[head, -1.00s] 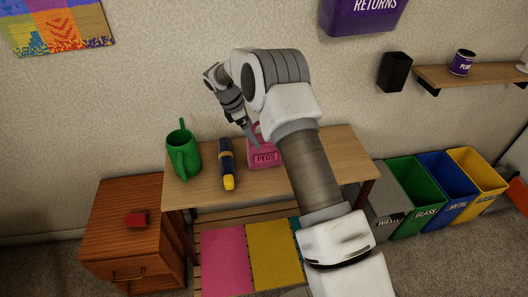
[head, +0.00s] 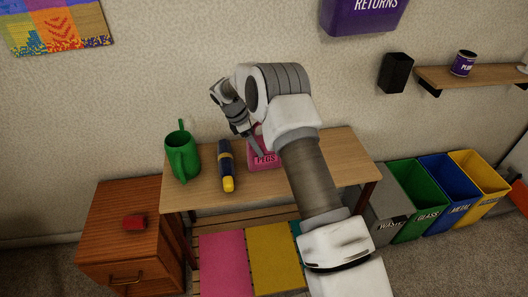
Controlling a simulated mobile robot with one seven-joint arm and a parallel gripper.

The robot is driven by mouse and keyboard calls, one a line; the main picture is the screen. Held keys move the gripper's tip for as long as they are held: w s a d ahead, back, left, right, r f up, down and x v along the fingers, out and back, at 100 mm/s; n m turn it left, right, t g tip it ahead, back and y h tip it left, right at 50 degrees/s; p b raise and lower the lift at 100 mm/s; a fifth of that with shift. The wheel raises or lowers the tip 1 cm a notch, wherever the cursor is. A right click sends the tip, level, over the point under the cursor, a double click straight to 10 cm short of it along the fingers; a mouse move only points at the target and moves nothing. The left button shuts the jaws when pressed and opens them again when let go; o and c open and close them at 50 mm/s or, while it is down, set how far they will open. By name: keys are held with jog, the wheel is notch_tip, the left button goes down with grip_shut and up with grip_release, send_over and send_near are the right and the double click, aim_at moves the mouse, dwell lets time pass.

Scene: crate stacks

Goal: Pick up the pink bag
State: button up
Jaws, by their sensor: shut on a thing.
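The pink bag (head: 265,159), marked "PEGS", stands on the wooden table (head: 204,195) near its back middle. My arm hides its right side. My gripper (head: 257,138) is at the top of the bag and shut on it. The fingertips are small and partly lost against the bag. The bag appears to rest on the table; I cannot tell whether it is lifted at all.
Labelled bins (head: 418,220) stand at the right.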

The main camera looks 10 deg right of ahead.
jog(key=c, duration=0.3)
jog(key=shift+r, duration=0.2)
jog(key=shift+r, duration=0.3)
notch_tip(320, 180, up, 4)
jog(key=shift+f+p, duration=0.1)
jog(key=shift+p, duration=0.85)
jog(key=s+d+r, duration=0.1)
jog(key=d+r, duration=0.1)
jog(key=d, duration=0.1)
jog(key=s+d+r+p, duration=0.1)
jog(key=s+d+r, duration=0.1)
jog(key=d, duration=0.2)
jog(key=s+d+r+p, duration=0.1)
jog(key=s+d+r, duration=0.1)
jog(key=d, duration=0.1)
jog(key=shift+s+d+r, duration=0.15)
jog(key=shift+s, duration=0.1)
